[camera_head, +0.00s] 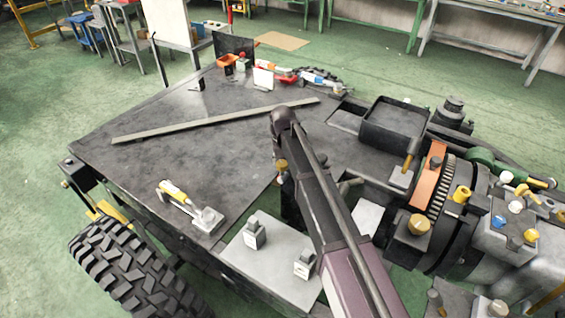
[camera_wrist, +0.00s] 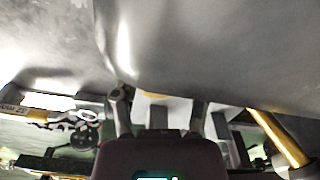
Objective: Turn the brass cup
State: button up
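My arm reaches up from the bottom of the head view, and its bend hides what lies behind it. A small brass-coloured piece (camera_head: 281,165) shows beside the arm; I cannot tell whether it is the brass cup. Other brass or yellow round pieces are a squat one (camera_head: 419,223) and a taller one (camera_head: 461,194) by the toothed ring at the right. In the wrist view the two fingers of my gripper (camera_wrist: 160,105) stand apart. A pale yellowish patch (camera_wrist: 155,96) shows between them, too blurred to name, and I see nothing clearly gripped.
A large smooth grey surface (camera_wrist: 200,50) fills the top of the wrist view, close to the fingers. A yellow bar (camera_wrist: 280,138) slants at its right. In the head view a dark tray (camera_head: 394,124) and a long flat bar (camera_head: 215,121) lie on the chassis deck (camera_head: 130,165).

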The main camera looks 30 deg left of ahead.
jog(key=shift+c, duration=1)
jog(key=shift+m, duration=0.5)
jog(key=m, duration=0.3)
jog(key=shift+d, duration=0.15)
jog(key=m, duration=0.5)
jog(key=shift+d, duration=0.1)
jog(key=o, duration=1.1)
jog(key=shift+o, duration=0.2)
